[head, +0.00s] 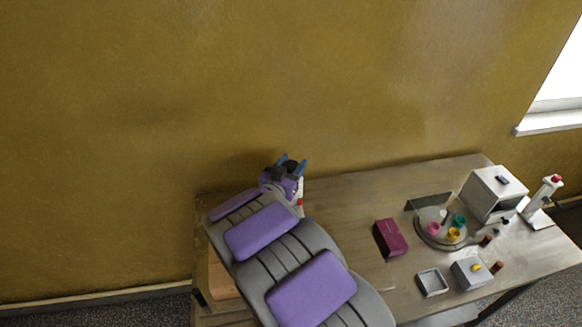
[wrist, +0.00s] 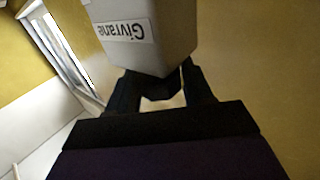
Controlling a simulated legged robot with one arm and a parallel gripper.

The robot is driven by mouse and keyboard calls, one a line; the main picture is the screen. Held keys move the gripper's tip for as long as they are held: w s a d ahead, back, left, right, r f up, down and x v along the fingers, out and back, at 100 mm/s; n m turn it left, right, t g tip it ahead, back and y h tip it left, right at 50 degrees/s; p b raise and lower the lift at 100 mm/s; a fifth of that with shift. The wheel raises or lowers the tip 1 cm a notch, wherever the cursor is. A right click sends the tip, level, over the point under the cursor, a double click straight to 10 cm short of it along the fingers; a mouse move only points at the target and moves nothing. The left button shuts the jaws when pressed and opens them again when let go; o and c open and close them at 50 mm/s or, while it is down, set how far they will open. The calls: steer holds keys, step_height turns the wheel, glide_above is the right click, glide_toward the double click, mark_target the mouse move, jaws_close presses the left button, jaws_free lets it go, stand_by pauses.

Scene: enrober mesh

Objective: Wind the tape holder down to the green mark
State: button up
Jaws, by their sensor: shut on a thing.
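My gripper (head: 291,165) is at the far left part of the table, near the wall, at the end of my purple and grey arm. In the wrist view my gripper (wrist: 160,85) is shut on a pale grey block (wrist: 160,55) with a white label reading "Givrane", upside down. Its upper part runs out of the frame. A small white and red piece (head: 300,190) shows beside my gripper in the head view; I cannot tell whether it is the same thing. I cannot make out a tape holder or a green mark in either view.
The wooden table (head: 350,205) carries a magenta box (head: 391,238), a round tray (head: 423,232) with coloured cups, a white box-shaped machine (head: 494,192), a white stand (head: 541,200) with a red top, a shallow grey tray (head: 433,283) and a grey box (head: 468,274). The table's middle back is clear.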

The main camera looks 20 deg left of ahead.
steer(key=n+y+b, duration=0.3)
steer(key=y+b, duration=0.1)
steer(key=shift+y, duration=0.4)
steer(key=shift+a+r+n+g+y+b, duration=0.1)
steer(key=shift+n+g+y+b, duration=0.25)
steer(key=shift+y+b, duration=0.35)
steer(key=o, duration=0.9)
steer(key=shift+a, duration=0.15)
steer(key=shift+o, duration=0.2)
steer(key=shift+h, duration=0.3)
